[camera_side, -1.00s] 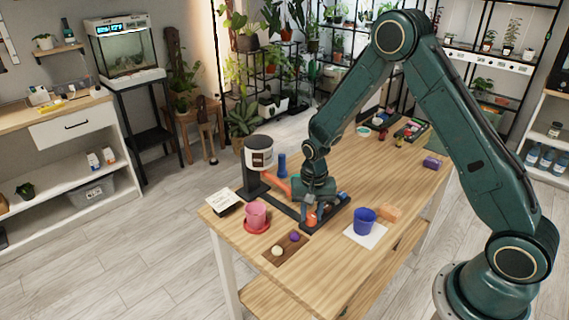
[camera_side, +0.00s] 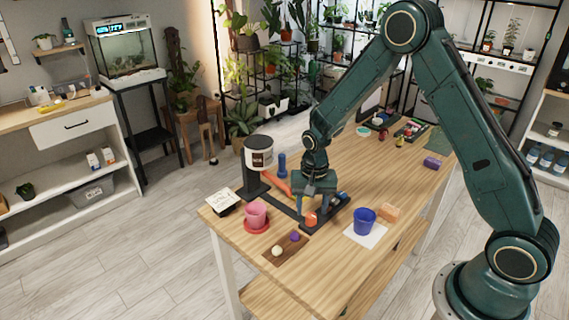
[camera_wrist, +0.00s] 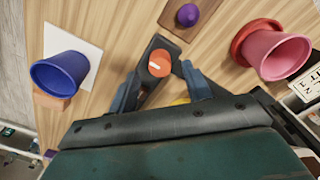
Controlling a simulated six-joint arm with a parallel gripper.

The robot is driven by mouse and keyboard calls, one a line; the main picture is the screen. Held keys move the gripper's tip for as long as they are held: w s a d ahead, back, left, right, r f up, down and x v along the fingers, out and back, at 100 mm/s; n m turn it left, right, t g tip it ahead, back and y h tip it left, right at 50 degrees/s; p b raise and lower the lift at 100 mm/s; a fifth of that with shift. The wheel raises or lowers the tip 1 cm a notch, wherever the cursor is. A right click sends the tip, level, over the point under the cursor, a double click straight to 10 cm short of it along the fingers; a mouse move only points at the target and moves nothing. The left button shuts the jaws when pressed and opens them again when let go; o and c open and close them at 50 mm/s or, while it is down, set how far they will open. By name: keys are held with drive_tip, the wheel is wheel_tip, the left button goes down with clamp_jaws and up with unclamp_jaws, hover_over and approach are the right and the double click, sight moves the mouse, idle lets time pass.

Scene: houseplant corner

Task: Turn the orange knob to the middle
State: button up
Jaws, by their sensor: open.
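The orange knob (camera_wrist: 159,63) is round with a short white mark on its top, pointing to the left in the wrist view. It sits on a dark narrow panel (camera_wrist: 151,88) on the wooden table, and also shows in the side view (camera_side: 310,219). My gripper (camera_wrist: 160,73) is open, its two blue-grey fingers apart with the knob in line with the gap between them. In the side view my gripper (camera_side: 314,205) hangs just above the knob, pointing down. I see no finger touching the knob. Scale marks on the panel cannot be made out.
A blue pot (camera_side: 364,221) on a white sheet stands right of the panel, near an orange-brown block (camera_side: 389,212). A pink pot (camera_side: 256,215) on a red saucer stands left.

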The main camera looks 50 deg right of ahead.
sight(311, 215)
wheel_tip(311, 215, up, 12)
drive_tip(key=shift+f, duration=0.25)
idle(0.5)
drive_tip(key=s+a+r+n+t, duration=0.2)
drive_tip(key=s+r+n+t, duration=0.15)
drive_tip(key=s+r, duration=0.9)
drive_tip(key=s+r+n+t, duration=0.1)
drive_tip(key=s+r+n, duration=0.1)
drive_tip(key=s, duration=0.4)
drive_tip(key=s+a+r+n+t, duration=0.1)
drive_tip(key=s+r+n, duration=0.1)
drive_tip(key=s, duration=0.4)
drive_tip(key=shift+a+n, duration=0.25)
drive_tip(key=shift+n, duration=0.5)
drive_tip(key=shift+s, duration=0.1)
